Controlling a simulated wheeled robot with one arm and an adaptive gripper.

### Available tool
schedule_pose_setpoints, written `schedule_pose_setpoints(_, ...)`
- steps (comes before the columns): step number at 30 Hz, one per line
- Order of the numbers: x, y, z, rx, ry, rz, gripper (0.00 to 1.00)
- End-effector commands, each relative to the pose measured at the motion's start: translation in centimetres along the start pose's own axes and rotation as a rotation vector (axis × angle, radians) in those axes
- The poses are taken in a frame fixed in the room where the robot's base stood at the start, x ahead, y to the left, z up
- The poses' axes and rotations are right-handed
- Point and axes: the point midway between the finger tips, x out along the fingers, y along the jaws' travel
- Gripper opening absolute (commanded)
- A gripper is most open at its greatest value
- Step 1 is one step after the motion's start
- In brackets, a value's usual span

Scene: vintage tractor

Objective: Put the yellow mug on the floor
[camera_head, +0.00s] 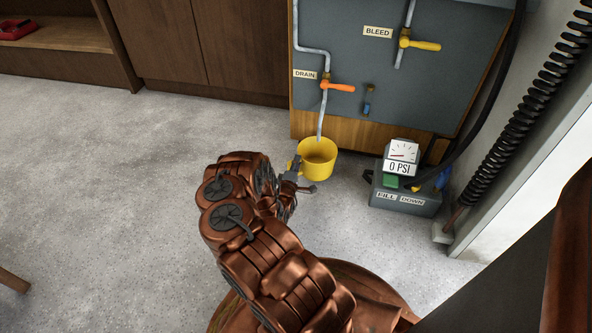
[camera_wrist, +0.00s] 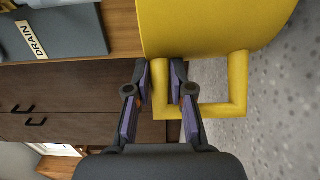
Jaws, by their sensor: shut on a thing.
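The yellow mug (camera_head: 322,170) is upright with its open top facing up, just below the end of the drain pipe (camera_head: 321,122). The head view does not show clearly whether its base touches the floor (camera_head: 110,190). My gripper (camera_head: 291,177) is at the mug's left side. In the wrist view the gripper (camera_wrist: 161,82) is shut on the mug's square handle (camera_wrist: 238,88), with one finger on each side of a handle bar. The mug body (camera_wrist: 215,25) fills the top of that view. Part of the handle is hidden by the fingers.
A grey panel (camera_head: 365,75) with an orange drain lever (camera_head: 338,87) and a yellow bleed lever (camera_head: 425,45) stands behind the mug. A gauge box (camera_head: 404,195) sits on the floor to the right.

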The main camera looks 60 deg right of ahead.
Motion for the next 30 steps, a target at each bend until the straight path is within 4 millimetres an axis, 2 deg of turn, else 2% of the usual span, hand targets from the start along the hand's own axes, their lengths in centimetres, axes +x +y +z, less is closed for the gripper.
schedule_pose_setpoints(1,0.0,-1.2,0.1,0.001,-0.002,0.001,0.00)
schedule_pose_setpoints(5,0.0,-2.1,0.0,0.001,-0.001,-0.001,0.00)
schedule_pose_setpoints(20,-0.1,-2.3,-0.3,-0.001,0.005,0.001,0.00)
schedule_pose_setpoints(21,-0.1,-2.3,-0.3,0.000,0.005,0.001,0.26)
schedule_pose_setpoints(27,-0.1,-2.3,-0.3,0.000,0.005,0.000,0.47)
schedule_pose_setpoints(30,-0.1,-2.3,-0.3,0.000,0.005,0.000,0.47)
